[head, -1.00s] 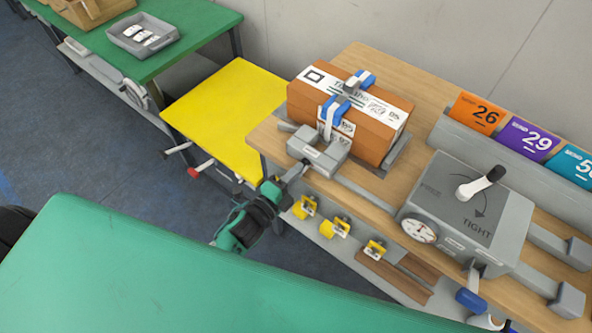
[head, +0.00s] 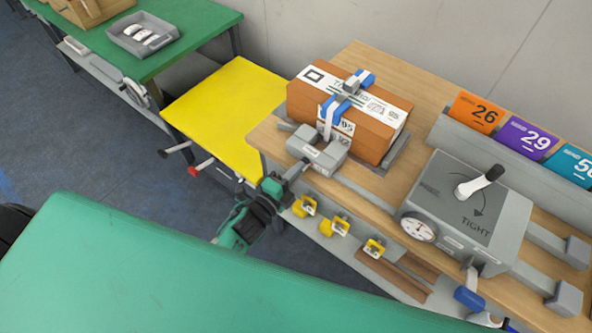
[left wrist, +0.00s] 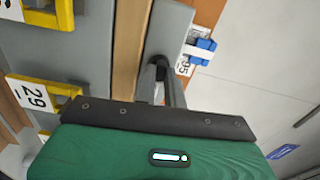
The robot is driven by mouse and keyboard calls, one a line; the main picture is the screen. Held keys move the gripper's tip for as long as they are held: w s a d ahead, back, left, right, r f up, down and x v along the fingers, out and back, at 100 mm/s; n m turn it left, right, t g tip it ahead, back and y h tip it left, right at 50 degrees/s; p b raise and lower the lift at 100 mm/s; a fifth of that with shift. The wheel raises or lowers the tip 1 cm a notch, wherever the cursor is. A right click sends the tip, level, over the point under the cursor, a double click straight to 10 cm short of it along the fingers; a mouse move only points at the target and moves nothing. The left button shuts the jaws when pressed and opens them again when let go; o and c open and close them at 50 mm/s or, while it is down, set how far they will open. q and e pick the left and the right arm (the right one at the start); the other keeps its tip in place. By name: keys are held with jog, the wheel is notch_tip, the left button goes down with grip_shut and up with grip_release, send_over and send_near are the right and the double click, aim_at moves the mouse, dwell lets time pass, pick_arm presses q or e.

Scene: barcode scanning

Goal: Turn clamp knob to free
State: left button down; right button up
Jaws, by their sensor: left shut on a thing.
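The grey clamp housing (head: 467,213) stands at the right of the wooden bench, with a round gauge (head: 418,230) on its front. Its knob (head: 480,182), a light lever with a black end, sits on the top between the FREE and TIGHT marks, pointing up and right, away from me. My left gripper (head: 291,177) is shut at the near end of a small grey block (head: 318,152) beside the brown box (head: 345,115). The left wrist view shows its dark fingers (left wrist: 165,82) at the grey block (left wrist: 168,38); the exact contact is hidden. My right gripper is out of view.
The brown box has a white label and blue-and-white strap. A blue handle (head: 469,298) hangs below the housing. Numbered cards (head: 476,113) stand behind it. Yellow tags (head: 340,228) line the bench front. A yellow table (head: 225,110) and green surface (head: 130,270) lie left.

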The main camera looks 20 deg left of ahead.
pick_arm(q)
jog(key=n+p, duration=0.6)
jog(key=n, duration=1)
jog(key=shift+n, duration=0.4)
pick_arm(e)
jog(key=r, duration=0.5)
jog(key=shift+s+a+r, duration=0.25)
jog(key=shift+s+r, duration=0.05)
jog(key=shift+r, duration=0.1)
pick_arm(q)
jog(key=shift+f, duration=0.1)
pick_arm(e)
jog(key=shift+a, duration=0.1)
pick_arm(q)
jog(key=c, duration=1.8)
grip_release()
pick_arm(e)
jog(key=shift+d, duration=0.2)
pick_arm(q)
jog(key=shift+o, duration=0.2)
